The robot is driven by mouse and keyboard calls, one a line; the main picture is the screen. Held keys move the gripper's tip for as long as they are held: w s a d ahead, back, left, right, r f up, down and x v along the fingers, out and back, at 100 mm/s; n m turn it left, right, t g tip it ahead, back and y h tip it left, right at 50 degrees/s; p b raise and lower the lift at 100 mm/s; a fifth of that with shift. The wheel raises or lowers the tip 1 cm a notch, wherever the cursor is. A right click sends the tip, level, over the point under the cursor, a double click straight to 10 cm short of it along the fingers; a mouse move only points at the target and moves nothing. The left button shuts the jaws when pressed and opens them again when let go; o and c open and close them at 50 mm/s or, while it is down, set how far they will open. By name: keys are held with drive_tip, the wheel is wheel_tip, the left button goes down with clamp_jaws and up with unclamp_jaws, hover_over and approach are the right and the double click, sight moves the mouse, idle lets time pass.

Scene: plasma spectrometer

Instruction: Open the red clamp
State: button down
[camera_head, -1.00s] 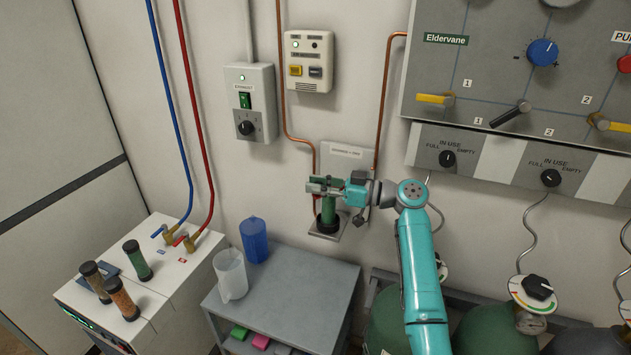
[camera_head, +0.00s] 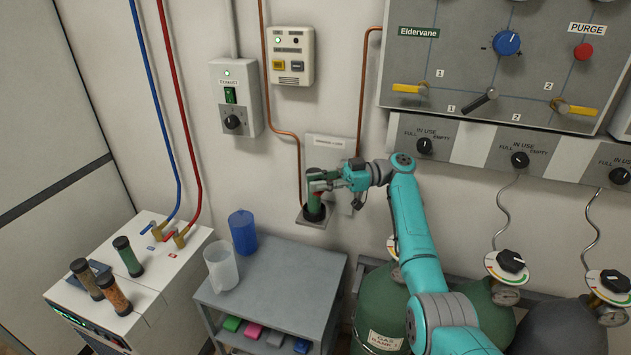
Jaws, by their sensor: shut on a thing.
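A green cartridge (camera_head: 314,208) with dark ends stands upright in a small metal bracket on the back wall. A small red part, which I take to be the red clamp (camera_head: 319,187), shows at the cartridge's upper part, mostly hidden by my fingers. My gripper (camera_head: 322,182) reaches in from the right at that height and is shut on the red clamp. The clamp is too small and covered to tell how far it is open.
A grey cart (camera_head: 278,275) stands below, with a blue beaker (camera_head: 243,231) and a clear beaker (camera_head: 221,268) on top. Copper pipes (camera_head: 361,95) run beside the cartridge. Green gas cylinders (camera_head: 380,312) stand at lower right. A white machine (camera_head: 155,285) is at left.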

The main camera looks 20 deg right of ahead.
drive_tip(key=shift+f, duration=0.15)
drive_tip(key=c, duration=1)
unclamp_jaws()
drive_tip(key=shift+r, duration=0.2)
wheel_tip(320, 180, up, 10)
drive_tip(key=shift+f, duration=0.1)
